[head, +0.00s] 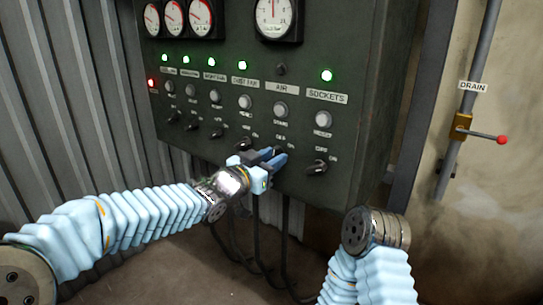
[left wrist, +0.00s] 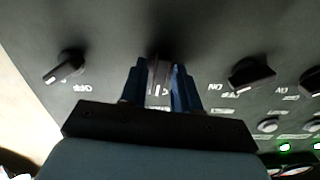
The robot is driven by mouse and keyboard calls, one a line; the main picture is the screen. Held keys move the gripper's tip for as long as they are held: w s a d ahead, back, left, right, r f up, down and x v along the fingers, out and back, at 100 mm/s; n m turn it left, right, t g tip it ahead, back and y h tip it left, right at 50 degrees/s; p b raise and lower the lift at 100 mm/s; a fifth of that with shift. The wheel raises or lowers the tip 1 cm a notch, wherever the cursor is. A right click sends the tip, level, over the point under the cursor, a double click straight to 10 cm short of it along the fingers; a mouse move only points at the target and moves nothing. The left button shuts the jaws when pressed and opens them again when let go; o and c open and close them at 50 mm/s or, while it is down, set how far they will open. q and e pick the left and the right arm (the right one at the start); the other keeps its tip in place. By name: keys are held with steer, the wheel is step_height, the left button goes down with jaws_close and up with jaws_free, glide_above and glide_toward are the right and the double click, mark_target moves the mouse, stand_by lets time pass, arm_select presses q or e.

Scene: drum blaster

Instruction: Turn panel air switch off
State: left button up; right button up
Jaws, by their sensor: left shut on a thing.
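The grey control panel (head: 300,60) fills the middle of the head view. Its AIR label (head: 281,89) has an unlit lamp (head: 281,69) above it and a round button (head: 280,108) below. My left gripper (head: 276,159) is at the bottom of the AIR column and hides most of the switch there. In the left wrist view, the gripper (left wrist: 160,88) is shut on the dark air switch (left wrist: 158,76), with one blue finger on each side. The switch handle lies along the fingers, while the neighbouring knobs are tilted. My right gripper is out of view; only its arm shows.
The SOCKETS switch (head: 316,168) is just right of the left gripper, its lamp (head: 327,76) green. The dust fan switch (head: 243,144) is to the left. Cables (head: 284,225) hang below the panel. A drain pipe with a red-tipped lever (head: 502,140) is at the right.

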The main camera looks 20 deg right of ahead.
arm_select(q)
steer(key=shift+n, duration=0.6)
steer(key=o, duration=0.7)
steer(key=shift+o, duration=0.2)
steer(key=b+v, duration=0.1)
steer(key=v, duration=1.3)
steer(key=shift+d+f, duration=0.1)
